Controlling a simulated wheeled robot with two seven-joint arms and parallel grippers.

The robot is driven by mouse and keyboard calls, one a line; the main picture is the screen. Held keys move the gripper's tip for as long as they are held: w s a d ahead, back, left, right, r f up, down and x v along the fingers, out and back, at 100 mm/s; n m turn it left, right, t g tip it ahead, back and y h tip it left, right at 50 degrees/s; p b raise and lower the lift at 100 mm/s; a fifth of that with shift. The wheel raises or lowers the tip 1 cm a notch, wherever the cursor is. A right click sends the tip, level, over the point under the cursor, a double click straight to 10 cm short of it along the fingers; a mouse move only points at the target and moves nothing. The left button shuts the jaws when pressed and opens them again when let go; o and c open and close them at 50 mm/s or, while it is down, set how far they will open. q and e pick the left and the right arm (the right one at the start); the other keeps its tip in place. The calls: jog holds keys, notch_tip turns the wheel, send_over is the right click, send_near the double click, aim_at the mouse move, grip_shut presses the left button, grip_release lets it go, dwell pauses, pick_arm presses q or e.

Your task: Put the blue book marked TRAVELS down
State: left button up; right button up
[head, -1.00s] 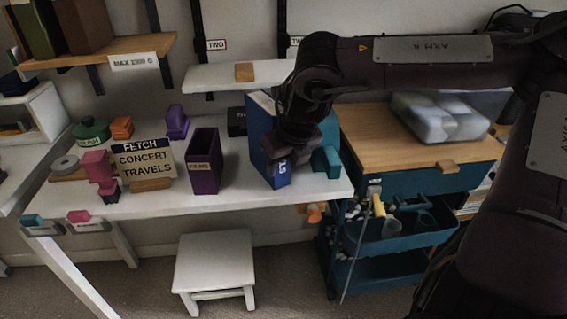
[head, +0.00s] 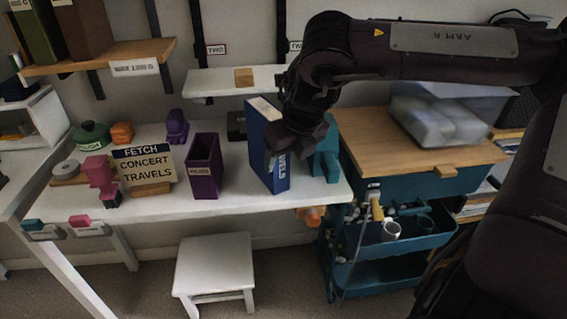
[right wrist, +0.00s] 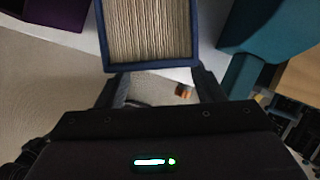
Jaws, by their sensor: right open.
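The blue book (head: 262,148) stands upright on the white table, its spine label partly readable. My right gripper (head: 288,148) is open at the book's near upper right and hides part of it. In the right wrist view, the book's pale page edges (right wrist: 148,30) framed by blue covers lie just ahead of the open fingers (right wrist: 163,86). I cannot tell whether a finger still touches it. A sign (head: 146,164) reads FETCH CONCERT TRAVELS. My left gripper is not in view.
A teal block (head: 328,155) stands just right of the book. A purple holder (head: 204,168) stands to its left, with bare table between. A teal cart (head: 400,240) is at the right; a white stool (head: 214,262) stands in front.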

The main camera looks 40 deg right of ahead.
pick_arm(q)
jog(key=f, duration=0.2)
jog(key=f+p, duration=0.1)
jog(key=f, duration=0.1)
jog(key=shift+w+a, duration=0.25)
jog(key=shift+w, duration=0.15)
pick_arm(e)
jog(key=v, duration=0.7)
jog(key=shift+r, duration=0.25)
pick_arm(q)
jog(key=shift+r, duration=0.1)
pick_arm(e)
jog(key=shift+s, duration=0.1)
